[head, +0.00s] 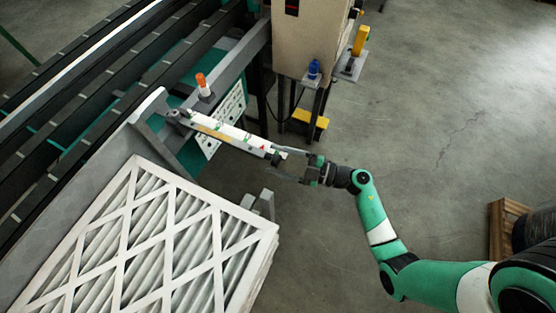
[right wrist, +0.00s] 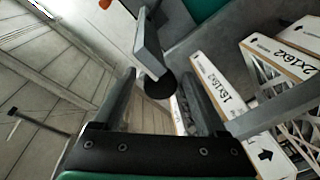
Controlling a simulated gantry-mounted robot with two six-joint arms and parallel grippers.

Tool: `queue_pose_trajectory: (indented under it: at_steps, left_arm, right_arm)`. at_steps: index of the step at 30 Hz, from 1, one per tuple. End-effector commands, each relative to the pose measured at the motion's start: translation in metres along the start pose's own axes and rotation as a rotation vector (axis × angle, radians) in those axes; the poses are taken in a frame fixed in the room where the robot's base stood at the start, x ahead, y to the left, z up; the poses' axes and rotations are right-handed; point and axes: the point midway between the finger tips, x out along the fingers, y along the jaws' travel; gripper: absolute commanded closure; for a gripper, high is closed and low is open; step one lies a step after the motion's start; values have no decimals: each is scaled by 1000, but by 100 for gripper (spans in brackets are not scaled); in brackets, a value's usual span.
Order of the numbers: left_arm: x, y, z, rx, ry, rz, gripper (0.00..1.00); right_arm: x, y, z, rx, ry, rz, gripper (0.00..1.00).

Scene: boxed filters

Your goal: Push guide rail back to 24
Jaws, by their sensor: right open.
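A light bar with coloured marks (head: 225,132) runs out from the conveyor side towards my right gripper; its numbers are too small to read. A long grey rail-like plate (head: 90,190) stands between the conveyor and the filters; I cannot tell for certain which part is the guide rail. My right gripper (head: 279,165) is open at the bar's outer end. In the right wrist view, a grey plate (right wrist: 150,48) with a black round end (right wrist: 159,86) shows ahead of and between the open fingers (right wrist: 158,85); contact cannot be told. My left gripper is out of view.
White-framed pleated filters (head: 150,240) are stacked at lower left. Labelled filter boxes (right wrist: 225,85) show in the right wrist view. An orange-topped post (head: 203,86) stands beside the bar. A beige cabinet (head: 313,38) stands behind. A wooden pallet (head: 505,228) lies right; the middle floor is clear.

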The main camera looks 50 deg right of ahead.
Motion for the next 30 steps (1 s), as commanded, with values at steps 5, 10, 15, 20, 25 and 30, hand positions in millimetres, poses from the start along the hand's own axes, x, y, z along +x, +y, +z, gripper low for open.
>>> queue_pose_trajectory:
  at_steps: [5,10,15,20,25,30]
  left_arm:
    - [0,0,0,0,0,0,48]
    - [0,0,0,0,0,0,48]
    - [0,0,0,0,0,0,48]
    - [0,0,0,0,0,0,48]
    - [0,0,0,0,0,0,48]
    - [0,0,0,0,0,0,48]
  right_arm:
    - [1,0,0,0,0,0,25]
    - [1,0,0,0,0,0,43]
    - [1,0,0,0,0,0,74]
    - [1,0,0,1,0,-1,100]
    - [1,0,0,1,0,-1,100]
    - [1,-1,0,1,0,-1,100]
